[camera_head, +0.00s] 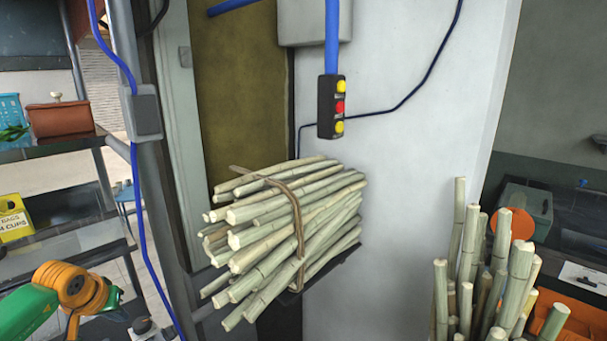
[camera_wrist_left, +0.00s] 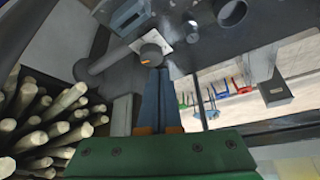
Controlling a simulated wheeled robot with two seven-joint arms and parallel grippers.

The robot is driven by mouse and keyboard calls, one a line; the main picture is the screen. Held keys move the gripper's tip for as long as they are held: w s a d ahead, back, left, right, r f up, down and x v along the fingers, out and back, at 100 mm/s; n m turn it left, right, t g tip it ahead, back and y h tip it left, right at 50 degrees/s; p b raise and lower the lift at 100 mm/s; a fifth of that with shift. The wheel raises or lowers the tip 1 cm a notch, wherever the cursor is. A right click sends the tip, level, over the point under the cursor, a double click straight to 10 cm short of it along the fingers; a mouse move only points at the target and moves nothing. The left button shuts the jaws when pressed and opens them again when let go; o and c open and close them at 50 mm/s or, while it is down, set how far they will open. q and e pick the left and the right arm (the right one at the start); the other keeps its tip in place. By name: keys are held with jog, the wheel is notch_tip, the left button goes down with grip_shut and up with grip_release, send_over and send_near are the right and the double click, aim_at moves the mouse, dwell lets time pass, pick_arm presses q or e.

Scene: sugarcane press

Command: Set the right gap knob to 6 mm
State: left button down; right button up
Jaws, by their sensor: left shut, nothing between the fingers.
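A dark round knob (camera_wrist_left: 151,54) with a small orange mark sits on a pale plate (camera_wrist_left: 166,38) on a dark grey panel in the left wrist view. I cannot read a setting on it or tell whether it is the right gap knob. My left gripper (camera_wrist_left: 153,70) is shut and empty, its fingertips at the knob's lower edge in the picture. Whether they touch it, I cannot tell. In the head view my green and orange left arm is at the lower left, and its fingertips cannot be made out. My right gripper is not in view.
A tied bundle of cane (camera_head: 285,220) rests on a ledge beside the white column. More cane (camera_head: 480,285) stands upright at the right. A switch box (camera_head: 331,107) with yellow and red buttons hangs from a blue pipe. A dark post with a blue cable (camera_head: 150,235) stands near my left arm.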

aim_at(146, 333)
pick_arm(q)
jog(key=shift+w+f, duration=0.1)
jog(key=d+f+b, duration=0.1)
jog(key=f+b, duration=0.3)
jog(key=w+d+f+b, duration=0.1)
jog(key=f+b, duration=0.1)
jog(key=shift+d+f, duration=0.15)
jog(key=shift+d, duration=0.15)
dwell(0.3)
jog(key=shift+w+a+r, duration=0.2)
jog(key=shift+r, duration=0.05)
dwell(0.4)
